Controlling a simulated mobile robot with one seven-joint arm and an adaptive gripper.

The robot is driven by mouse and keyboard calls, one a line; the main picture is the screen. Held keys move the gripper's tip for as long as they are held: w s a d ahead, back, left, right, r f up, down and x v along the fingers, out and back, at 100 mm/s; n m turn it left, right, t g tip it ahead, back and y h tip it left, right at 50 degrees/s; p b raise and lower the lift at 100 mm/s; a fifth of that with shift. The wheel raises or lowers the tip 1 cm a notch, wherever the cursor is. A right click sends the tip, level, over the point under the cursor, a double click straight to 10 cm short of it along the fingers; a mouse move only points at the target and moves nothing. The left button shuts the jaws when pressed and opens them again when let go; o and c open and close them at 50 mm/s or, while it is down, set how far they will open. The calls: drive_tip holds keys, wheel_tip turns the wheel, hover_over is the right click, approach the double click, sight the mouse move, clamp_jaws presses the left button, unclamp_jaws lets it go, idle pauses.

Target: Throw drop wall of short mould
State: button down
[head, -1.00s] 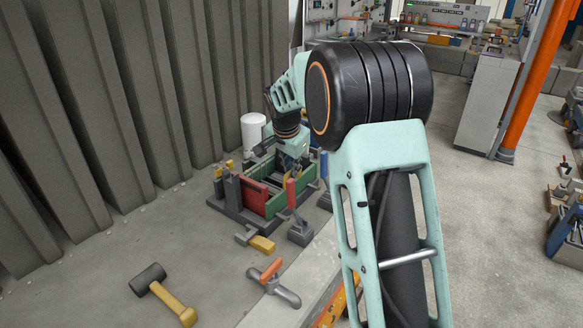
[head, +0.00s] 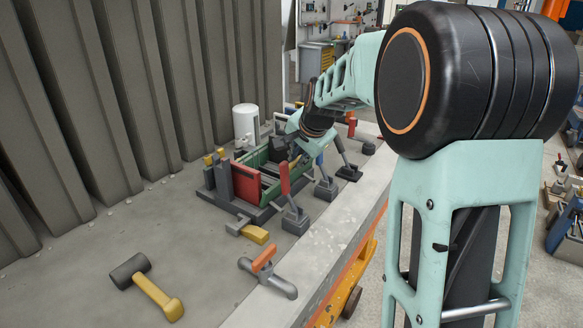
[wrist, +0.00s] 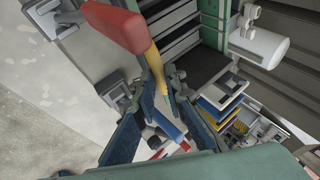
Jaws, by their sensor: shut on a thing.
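The short mould (head: 232,206) is a low dark frame on the bench with green walls (head: 256,158) and a red end wall (head: 246,184). My gripper (wrist: 165,84) is at the far right part of the mould in the head view, where my own arm partly hides its fingers. In the wrist view its blue-padded fingers are shut on a slim yellow piece (wrist: 154,62). This piece runs up to a thick red grip (wrist: 115,25); whether they are one part I cannot tell. A red-handled lever (head: 285,178) stands at the mould's near right side.
A blue-handled lever (head: 320,166) and another red-handled lever (head: 351,126) stand farther along. A white cylinder (head: 246,122) is behind the mould. A mallet (head: 150,285), a yellow block (head: 255,234) and an orange-handled clamp (head: 266,270) lie in front. A ribbed wall closes the left.

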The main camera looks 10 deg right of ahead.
drive_tip(key=shift+s+d+f+b, duration=1)
drive_tip(key=shift+s+d+b, duration=0.15)
drive_tip(key=shift+b, duration=0.25)
drive_tip(key=shift+s+d+f, duration=0.1)
drive_tip(key=shift+f, duration=0.1)
drive_tip(key=c, duration=2)
unclamp_jaws()
drive_tip(key=shift+s+d+r, duration=0.1)
drive_tip(key=shift+o, duration=0.2)
drive_tip(key=shift+w+r, duration=0.2)
drive_tip(key=shift+r, duration=0.1)
